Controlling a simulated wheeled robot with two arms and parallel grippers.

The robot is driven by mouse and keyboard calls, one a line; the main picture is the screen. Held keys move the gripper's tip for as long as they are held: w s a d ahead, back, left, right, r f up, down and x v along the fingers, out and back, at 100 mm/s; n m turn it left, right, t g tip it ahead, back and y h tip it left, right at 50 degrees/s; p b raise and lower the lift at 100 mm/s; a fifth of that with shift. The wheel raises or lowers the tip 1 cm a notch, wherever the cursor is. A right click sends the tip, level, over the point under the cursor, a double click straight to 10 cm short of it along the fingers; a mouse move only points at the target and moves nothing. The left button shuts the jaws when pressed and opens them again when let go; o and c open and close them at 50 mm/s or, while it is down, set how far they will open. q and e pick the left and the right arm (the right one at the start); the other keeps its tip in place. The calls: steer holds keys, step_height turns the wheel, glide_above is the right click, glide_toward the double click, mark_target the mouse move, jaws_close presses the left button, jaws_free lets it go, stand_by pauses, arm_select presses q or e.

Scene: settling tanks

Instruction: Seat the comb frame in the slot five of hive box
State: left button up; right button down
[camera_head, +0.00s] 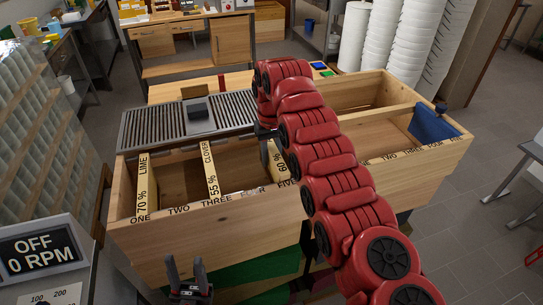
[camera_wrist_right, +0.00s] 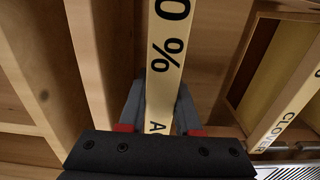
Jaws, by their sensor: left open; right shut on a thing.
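The hive box (camera_head: 185,240) is a long open wooden box with slot words ONE to FIVE along its near rim. The comb frame (camera_head: 280,168), a pale top bar marked "60 %", lies lengthwise just above the word FIVE. My right gripper (camera_wrist_right: 160,118) is shut on this bar, which shows "0 %" and a letter A in the wrist view. My red arm hides part of it in the head view, and I cannot tell whether it rests fully down. My left gripper (camera_head: 187,272) is open and empty in front of the box.
A LIME frame (camera_head: 142,188) sits by ONE and a CLOVER frame (camera_head: 211,172) by THREE. A slatted grey rack (camera_head: 150,122) lies behind them. A second wooden compartment with a blue object (camera_head: 433,124) is at right. An "OFF 0 RPM" display (camera_head: 40,250) stands front left.

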steer(key=shift+f+b, duration=0.8)
steer(key=shift+f, duration=0.4)
steer(key=c, duration=0.5)
jaws_free()
steer(key=shift+r, duration=0.6)
step_height(320, 180, up, 2)
steer(key=shift+s, duration=0.1)
step_height(320, 180, up, 14)
steer(key=p, duration=1.5)
steer(key=shift+r, duration=0.15)
